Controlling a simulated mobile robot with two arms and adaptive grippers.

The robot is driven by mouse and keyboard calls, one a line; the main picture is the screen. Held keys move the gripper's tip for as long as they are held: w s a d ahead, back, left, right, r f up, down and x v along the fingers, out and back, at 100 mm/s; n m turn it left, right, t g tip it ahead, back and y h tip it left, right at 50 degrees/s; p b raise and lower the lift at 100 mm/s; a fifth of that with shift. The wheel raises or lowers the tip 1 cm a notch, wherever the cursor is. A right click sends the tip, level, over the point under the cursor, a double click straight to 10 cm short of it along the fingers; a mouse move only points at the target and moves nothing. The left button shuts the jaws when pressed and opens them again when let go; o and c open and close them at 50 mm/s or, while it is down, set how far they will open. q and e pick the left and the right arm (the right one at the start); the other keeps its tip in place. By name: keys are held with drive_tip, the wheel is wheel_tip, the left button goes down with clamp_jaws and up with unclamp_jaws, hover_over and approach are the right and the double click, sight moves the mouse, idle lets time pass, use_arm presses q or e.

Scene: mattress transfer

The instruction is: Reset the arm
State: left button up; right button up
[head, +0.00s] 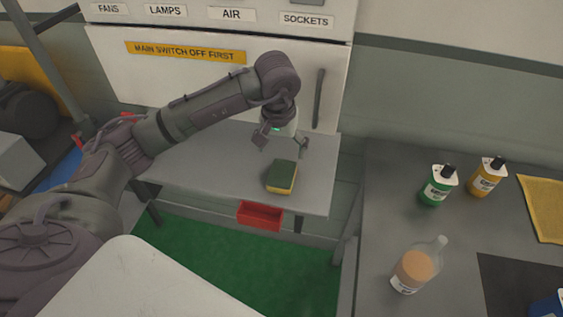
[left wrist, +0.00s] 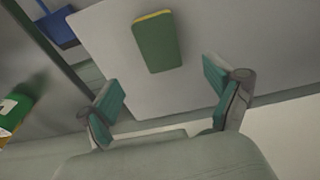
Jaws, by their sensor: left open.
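My left arm reaches in from the left in the head view. My left gripper (head: 281,143) is open and empty, pointing down above the grey table. A sponge (head: 282,176) with a dark green top and a yellow lower side lies on the table just in front of and below the gripper. In the left wrist view the two teal-padded fingers of the gripper (left wrist: 168,105) are spread apart, and the sponge (left wrist: 158,42) lies beyond them, apart from both. My right gripper is in neither view.
A grey table (head: 215,180) stands below a white cabinet (head: 290,95) with a dark handle. A red bin (head: 260,215) sits at the table's front edge. On the right counter (head: 390,220) stand a green bottle (head: 437,188), a yellow bottle (head: 486,179) and a clear orange-filled bottle (head: 415,268).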

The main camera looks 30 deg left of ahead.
use_arm(q)
drive_tip(key=shift+s+r, duration=0.1)
drive_tip(key=shift+r, duration=0.65)
